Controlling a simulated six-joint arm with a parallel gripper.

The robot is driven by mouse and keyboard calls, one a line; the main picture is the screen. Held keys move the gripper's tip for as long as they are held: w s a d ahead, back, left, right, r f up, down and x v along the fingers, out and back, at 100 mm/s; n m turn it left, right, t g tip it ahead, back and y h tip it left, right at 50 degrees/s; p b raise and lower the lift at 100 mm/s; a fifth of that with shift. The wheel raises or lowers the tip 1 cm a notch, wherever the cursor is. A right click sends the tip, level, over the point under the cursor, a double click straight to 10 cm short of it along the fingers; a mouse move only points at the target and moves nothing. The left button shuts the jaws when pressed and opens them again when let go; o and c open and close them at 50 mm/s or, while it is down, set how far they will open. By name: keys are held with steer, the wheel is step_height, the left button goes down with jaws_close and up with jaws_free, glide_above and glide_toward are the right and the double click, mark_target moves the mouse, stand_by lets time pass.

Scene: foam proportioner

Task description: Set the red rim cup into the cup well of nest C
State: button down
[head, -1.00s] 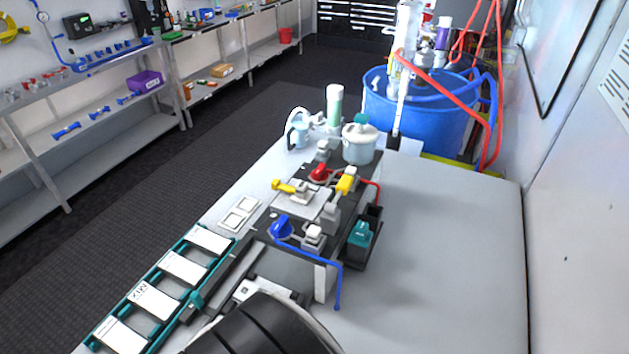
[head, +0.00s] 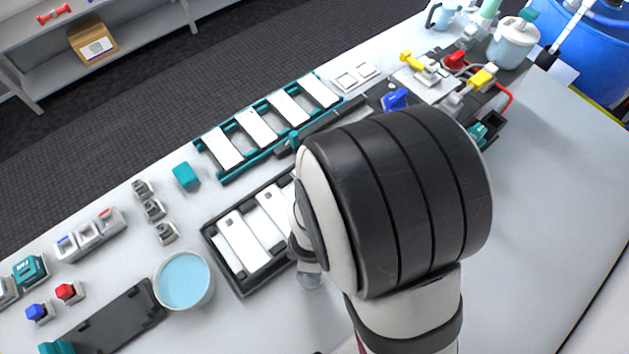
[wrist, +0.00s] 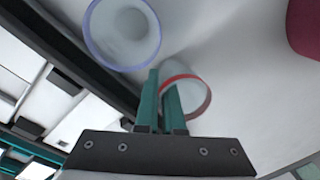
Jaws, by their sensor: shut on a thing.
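In the wrist view my gripper (wrist: 160,88) has two teal fingers close together, shut on the red rim cup (wrist: 202,105). The cup is pale and translucent with a red band round its mouth, and appears tilted in this view. The fingers cover its left side, so the exact grip is partly hidden. A second translucent cup with a blue-violet rim (wrist: 90,45) stands just beyond the fingers, apart from the red rim cup. In the head view my arm hides the gripper. A small translucent cup (head: 309,277) shows beside the arm, its rim colour unclear. I cannot identify nest C.
A black tray (head: 243,290) with white blocks lies left of my arm. A teal rack (head: 238,178) with white plates lies behind it. A round bowl of blue liquid (head: 184,280) stands to the left. A maroon object (wrist: 304,28) shows in the wrist view. The bench at right is clear.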

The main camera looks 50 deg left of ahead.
step_height(320, 180, up, 10)
steer(key=shift+w+a+f, duration=0.1)
steer(key=w+a+m, duration=0.2)
steer(key=w+m, duration=0.1)
steer(key=m, duration=0.2)
steer(key=w+a+m+y, duration=0.1)
steer(key=w+a+m, duration=0.2)
steer(key=w+m, duration=0.1)
steer(key=w+a+m, duration=0.2)
steer(key=w+m, duration=0.1)
steer(key=m, duration=0.3)
steer(key=shift+w+a, duration=0.25)
steer(key=shift+a, duration=0.1)
steer(key=shift+w+a+f+m+t+y, duration=0.15)
steer(key=shift+w+a+f+m, duration=0.5)
steer(key=shift+w+m, duration=1.5)
steer(key=shift+w+a+f+m+t+y, duration=0.1)
steer(key=shift+w+a+f+m, duration=0.55)
steer(key=shift+w+m, duration=1.45)
steer(key=shift+w+a+f+m+t+y, duration=0.2)
steer(key=shift+w+f+m, duration=1)
steer(key=shift+m, duration=1.75)
steer(key=shift+w, duration=0.1)
steer(key=shift+f, duration=0.8)
